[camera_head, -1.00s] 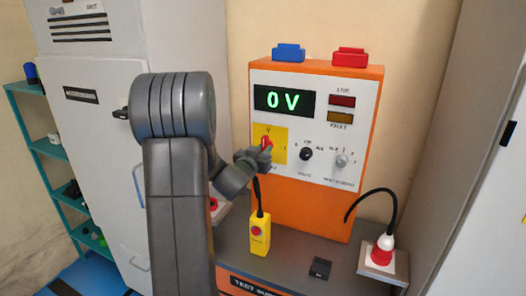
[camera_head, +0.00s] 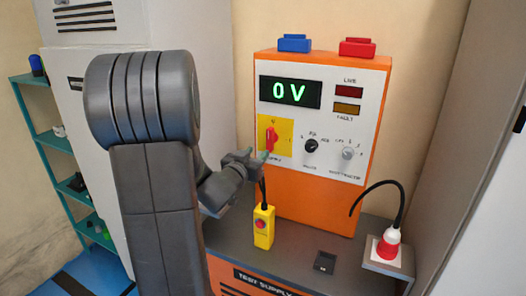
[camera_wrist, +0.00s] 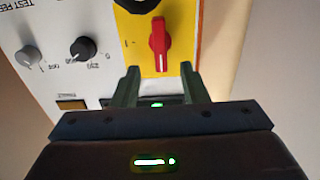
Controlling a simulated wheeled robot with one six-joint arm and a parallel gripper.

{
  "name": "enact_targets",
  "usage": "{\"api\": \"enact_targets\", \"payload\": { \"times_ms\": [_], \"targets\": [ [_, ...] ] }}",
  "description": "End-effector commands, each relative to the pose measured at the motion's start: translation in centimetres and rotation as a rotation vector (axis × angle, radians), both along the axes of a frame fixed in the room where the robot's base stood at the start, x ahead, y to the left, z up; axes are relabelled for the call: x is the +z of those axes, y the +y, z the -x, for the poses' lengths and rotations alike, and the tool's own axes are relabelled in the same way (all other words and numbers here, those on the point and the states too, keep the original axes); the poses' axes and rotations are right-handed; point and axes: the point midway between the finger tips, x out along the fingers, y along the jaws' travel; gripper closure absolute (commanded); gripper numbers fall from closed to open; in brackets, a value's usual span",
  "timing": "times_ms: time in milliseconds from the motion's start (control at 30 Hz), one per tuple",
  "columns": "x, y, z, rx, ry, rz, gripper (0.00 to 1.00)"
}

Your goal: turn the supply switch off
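The red supply switch (camera_head: 270,140) sits on a yellow plate (camera_head: 288,137) at the left of the orange test cabinet's white panel. Its handle stands about upright, toward the mark at the top of the plate. It also shows in the wrist view (camera_wrist: 159,48), where the picture is upside down. My gripper (camera_head: 257,154) is just below and in front of the switch. In the wrist view my gripper (camera_wrist: 159,67) is open, its two fingers apart and empty, with the handle beyond the tips. The display (camera_head: 290,92) reads 0 V.
Two other knobs, black (camera_head: 311,146) and grey (camera_head: 348,153), sit to the right on the panel. A yellow pendant (camera_head: 263,226) stands below my gripper. A red plug (camera_head: 388,243) with a black cable is at the right. The live (camera_head: 348,92) and fault lamps look dim.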

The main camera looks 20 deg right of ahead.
Motion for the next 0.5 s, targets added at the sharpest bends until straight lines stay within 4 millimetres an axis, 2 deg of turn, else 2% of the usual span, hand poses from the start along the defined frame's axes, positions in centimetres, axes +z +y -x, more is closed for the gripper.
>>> {"api": "enact_targets", "payload": {
  "times_ms": [33, 200, 500],
  "targets": [
    [-0.1, 0.9, 0.6, 0.003, -0.002, 0.001, 0.6],
    [-0.1, 2.7, 2.2, 0.002, 0.0, 0.0, 0.6],
    [0.0, 3.6, 3.1, 0.0, 0.002, 0.001, 0.6]
  ]
}}
